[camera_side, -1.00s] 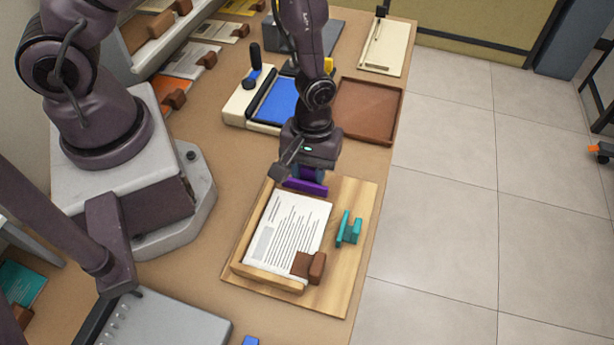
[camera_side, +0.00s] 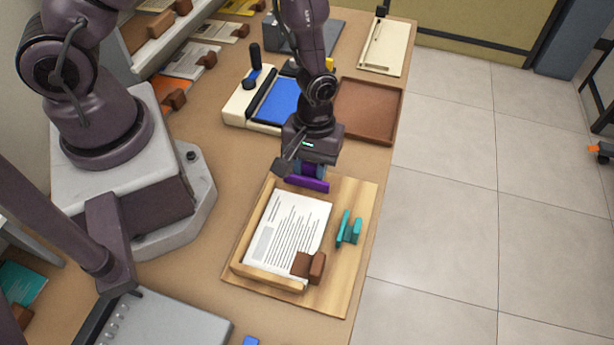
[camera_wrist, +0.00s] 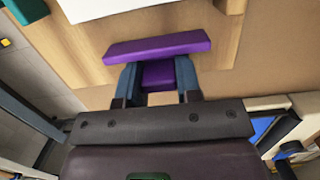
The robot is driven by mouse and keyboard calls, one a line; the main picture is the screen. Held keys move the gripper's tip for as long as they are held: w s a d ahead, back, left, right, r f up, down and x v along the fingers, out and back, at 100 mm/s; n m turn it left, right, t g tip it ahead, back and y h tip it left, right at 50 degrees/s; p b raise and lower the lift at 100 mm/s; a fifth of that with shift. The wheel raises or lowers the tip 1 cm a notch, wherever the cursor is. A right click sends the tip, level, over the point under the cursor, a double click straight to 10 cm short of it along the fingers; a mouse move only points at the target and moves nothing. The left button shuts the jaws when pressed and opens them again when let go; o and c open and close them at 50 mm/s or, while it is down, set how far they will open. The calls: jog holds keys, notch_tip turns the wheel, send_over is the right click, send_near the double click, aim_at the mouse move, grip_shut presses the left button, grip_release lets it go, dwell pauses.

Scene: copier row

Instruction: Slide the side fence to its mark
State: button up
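A purple fence (camera_side: 307,184) stands at the far end of the wooden board (camera_side: 350,280), beyond the far edge of the paper stack (camera_side: 288,235) and apart from it. My gripper (camera_wrist: 157,78) is shut on the purple fence's tab; the long purple bar (camera_wrist: 158,46) shows just ahead of the fingers in the wrist view. A teal fence (camera_side: 349,229) stands on the board's right part, apart from the paper. Its edge also shows at the top left of the wrist view (camera_wrist: 27,10). I cannot tell which fence is the side fence. I see no clear mark.
A brown block (camera_side: 309,266) sits at the paper's near right corner. Wooden rails (camera_side: 268,277) edge the paper's near and left sides. Behind my gripper are a brown tray (camera_side: 370,110) and a device with a blue pad (camera_side: 277,101). Bare board lies around the teal fence.

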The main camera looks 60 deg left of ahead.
aim_at(308, 166)
jog(key=shift+r, duration=2.5)
jog(key=shift+s+m, duration=0.15)
jog(key=shift+m, duration=0.15)
jog(key=shift+s+a+r+m+g, duration=0.2)
jog(key=shift+s+r+m+g, duration=0.1)
jog(key=shift+s+m, duration=0.25)
jog(key=shift+s+a+r+m+g, duration=0.15)
jog(key=shift+s+r+m+g, duration=0.15)
jog(key=shift+s+m, duration=0.25)
jog(key=s+a+r+m+t, duration=0.2)
jog(key=r, duration=0.7)
jog(key=s+a+r+m+t, duration=0.2)
jog(key=a+r+t, duration=0.1)
jog(key=r, duration=0.6)
jog(key=s+a+r+m+t+y, duration=0.1)
jog(key=s+a+r+m+t, duration=0.1)
jog(key=r, duration=0.8)
jog(key=shift+a+t, duration=0.5)
jog(key=shift+a, duration=0.05)
